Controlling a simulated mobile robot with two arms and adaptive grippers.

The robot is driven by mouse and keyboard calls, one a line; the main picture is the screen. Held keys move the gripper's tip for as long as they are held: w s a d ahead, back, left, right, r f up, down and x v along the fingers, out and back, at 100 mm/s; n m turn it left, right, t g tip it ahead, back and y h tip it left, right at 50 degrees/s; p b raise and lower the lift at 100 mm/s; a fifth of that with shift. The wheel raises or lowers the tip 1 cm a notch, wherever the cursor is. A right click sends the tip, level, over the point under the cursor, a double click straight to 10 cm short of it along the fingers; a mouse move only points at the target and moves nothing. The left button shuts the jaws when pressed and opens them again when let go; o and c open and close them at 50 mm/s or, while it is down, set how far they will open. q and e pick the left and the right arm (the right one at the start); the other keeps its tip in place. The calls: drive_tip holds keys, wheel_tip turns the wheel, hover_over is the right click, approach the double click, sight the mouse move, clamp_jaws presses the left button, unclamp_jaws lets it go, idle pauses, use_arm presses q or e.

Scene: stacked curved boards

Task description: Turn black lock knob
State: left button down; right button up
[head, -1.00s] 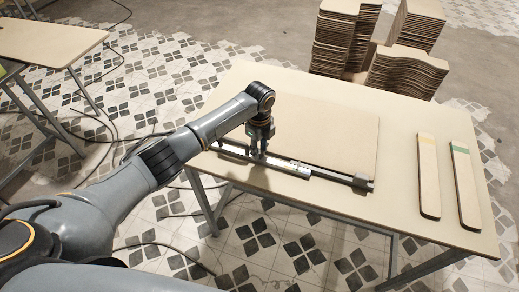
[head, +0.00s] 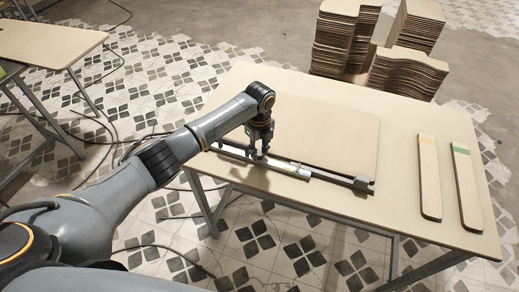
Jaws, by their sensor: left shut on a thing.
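A long dark rail with a silver metal bar (head: 289,168) lies along the front edge of a flat wooden board (head: 325,132) on the table. My left gripper (head: 259,156) points down over the left part of the rail, with its fingertips at the bar. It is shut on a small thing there. The black lock knob cannot be made out; the fingers cover that spot, so the thing held may be the knob. My right gripper is not in view.
The table (head: 395,215) is bare between the rail and two long rounded wooden strips, one yellow-marked (head: 429,178) and one green-marked (head: 466,187). Stacked curved boards (head: 408,70) stand behind it. Another table (head: 45,42) stands at the far left.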

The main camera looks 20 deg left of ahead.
sight(260, 152)
use_arm(q)
drive_tip(key=c, duration=1)
unclamp_jaws()
wheel_tip(260, 152, up, 12)
drive_tip(key=shift+r, duration=0.1)
